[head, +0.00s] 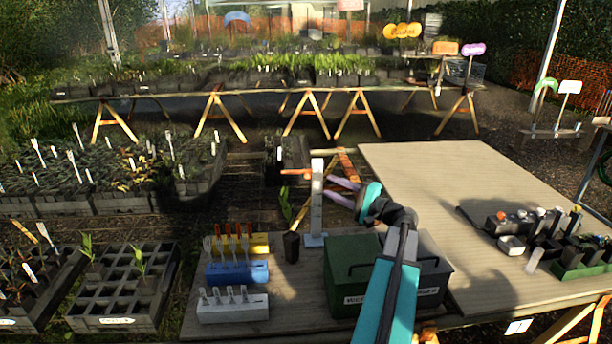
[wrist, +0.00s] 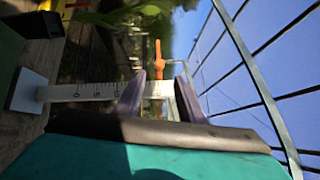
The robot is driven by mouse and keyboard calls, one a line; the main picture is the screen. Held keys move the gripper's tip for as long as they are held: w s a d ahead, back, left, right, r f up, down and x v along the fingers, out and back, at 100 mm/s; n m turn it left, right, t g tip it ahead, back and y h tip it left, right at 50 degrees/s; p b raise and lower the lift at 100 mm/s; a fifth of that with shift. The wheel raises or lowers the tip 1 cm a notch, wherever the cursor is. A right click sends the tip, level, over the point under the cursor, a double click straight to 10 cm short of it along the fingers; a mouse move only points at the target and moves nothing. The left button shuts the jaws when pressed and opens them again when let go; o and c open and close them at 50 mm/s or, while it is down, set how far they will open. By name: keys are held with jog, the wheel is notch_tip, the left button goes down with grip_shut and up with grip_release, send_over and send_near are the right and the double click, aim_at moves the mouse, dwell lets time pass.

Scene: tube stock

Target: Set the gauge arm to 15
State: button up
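The gauge is a pale upright post (head: 317,205) on a light square base (head: 314,240), near the left end of the bench. Its orange arm (head: 296,172) sticks out to the left near the post's top. In the wrist view the post (wrist: 95,91) lies sideways, with scale marks rising from its base. The orange arm (wrist: 158,55) crosses it beyond the readable low numbers. My gripper (head: 331,188) is open at the post's upper part. In the wrist view its fingers (wrist: 160,80) stand on either side of the orange arm, apart from it. The left finger hides part of the scale.
A green box (head: 350,258) and a dark grey box (head: 432,265) stand close right of the gauge, under my arm. A black pot (head: 291,247) and yellow, blue and white racks (head: 235,312) stand left. The right board (head: 450,185) is mostly clear.

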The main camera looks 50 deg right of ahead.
aim_at(307, 178)
jog(key=w+p, duration=0.1)
jog(key=w, duration=0.2)
jog(key=w+p, duration=0.1)
jog(key=w, duration=0.3)
jog(key=w+a+p, duration=0.1)
jog(key=w, duration=0.3)
jog(key=shift+w+r, duration=0.25)
jog(key=shift+r, duration=0.05)
grip_shut()
